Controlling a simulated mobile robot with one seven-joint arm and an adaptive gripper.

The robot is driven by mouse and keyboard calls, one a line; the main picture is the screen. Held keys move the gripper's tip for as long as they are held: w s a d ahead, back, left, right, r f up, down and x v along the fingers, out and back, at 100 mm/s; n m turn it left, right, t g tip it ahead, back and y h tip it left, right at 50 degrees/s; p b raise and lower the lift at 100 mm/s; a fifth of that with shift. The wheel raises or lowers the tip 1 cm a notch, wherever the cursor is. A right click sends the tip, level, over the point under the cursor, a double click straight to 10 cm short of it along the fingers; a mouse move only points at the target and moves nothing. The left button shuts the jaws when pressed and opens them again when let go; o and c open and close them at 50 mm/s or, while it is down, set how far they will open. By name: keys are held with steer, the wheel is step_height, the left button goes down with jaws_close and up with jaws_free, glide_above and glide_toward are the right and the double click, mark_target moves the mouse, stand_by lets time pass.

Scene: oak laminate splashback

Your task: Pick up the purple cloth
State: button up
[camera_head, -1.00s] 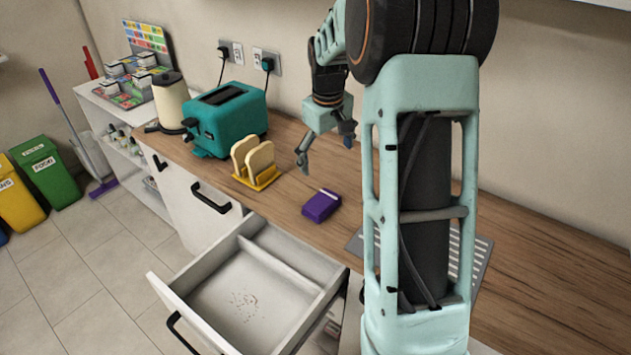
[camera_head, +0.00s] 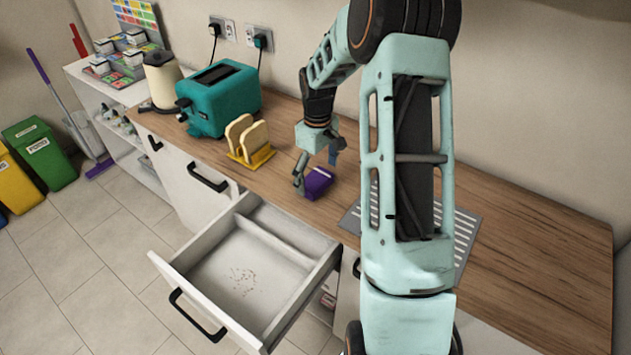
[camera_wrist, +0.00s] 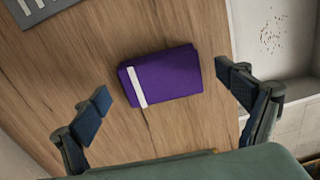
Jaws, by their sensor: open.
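The purple cloth (camera_head: 319,182) lies folded on the wooden counter, near its front edge behind the open drawer. In the wrist view the cloth (camera_wrist: 168,78) is a flat purple block with a white stripe near its left end. My gripper (camera_head: 316,174) is at the cloth in the head view, partly in front of it. In the wrist view my gripper (camera_wrist: 168,96) is open, with one finger at the left and one at the right. The cloth shows between and beyond the fingertips, with nothing held. I cannot tell whether a finger touches it.
An open, divided drawer (camera_head: 222,252) with small crumbs juts out below the counter. A yellow rack with bread slices (camera_head: 262,158), a teal toaster (camera_head: 219,98) and a cream kettle (camera_head: 161,80) stand to the left. A grey slotted mat (camera_head: 466,232) lies to the right.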

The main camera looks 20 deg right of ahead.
steer(key=shift+f, duration=0.85)
steer(key=shift+c, duration=0.5)
steer(key=c, duration=1.1)
steer(key=shift+r, duration=0.15)
steer(key=shift+c, duration=0.2)
steer(key=shift+r, duration=0.2)
steer(key=r, duration=0.3)
steer(key=shift+s+a+r, duration=0.1)
steer(key=shift+s+a, duration=0.05)
steer(key=shift+a, duration=0.1)
steer(key=s+a+r, duration=0.1)
steer(key=a+r, duration=0.1)
steer(key=r, duration=0.1)
steer(key=s+a+r, duration=0.1)
steer(key=r, duration=0.1)
steer(key=shift+s+a+b, duration=0.25)
steer(key=shift+s+b, duration=0.05)
steer(key=shift+b, duration=0.05)
steer(key=s+a+r+b, duration=0.1)
steer(key=s+a+r, duration=0.3)
steer(key=a, duration=0.3)
steer(key=shift+s+a, duration=0.15)
steer(key=shift+s, duration=0.65)
